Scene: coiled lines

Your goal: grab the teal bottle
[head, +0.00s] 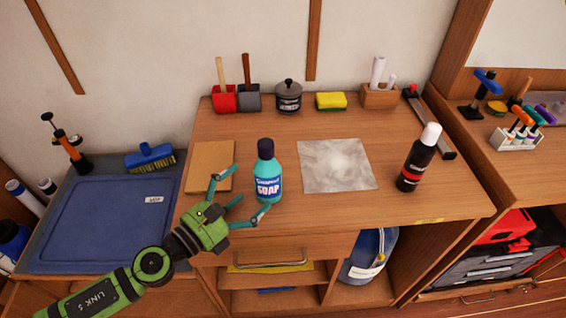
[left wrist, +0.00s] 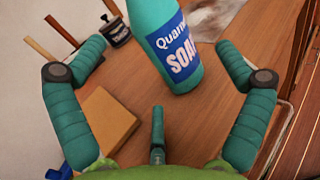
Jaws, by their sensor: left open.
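The teal bottle (head: 268,172) stands upright on the wooden desk (head: 310,213), with a dark cap and a blue label reading SOAP. My left gripper (head: 240,192) is open at the desk's front edge, its teal fingers spread just left of and in front of the bottle. In the left wrist view the bottle (left wrist: 172,45) shows ahead, beyond and between the open fingers (left wrist: 160,75), its top cut off by the frame. I cannot tell whether any finger touches it. My right gripper is not in view.
A brown flat block (head: 207,166) lies left of the bottle. A grey-white sheet (head: 336,165) lies to the right, then a black bottle with a white cap (head: 414,160). Scoops, a lidded pot (head: 288,97) and a yellow sponge (head: 331,101) line the back.

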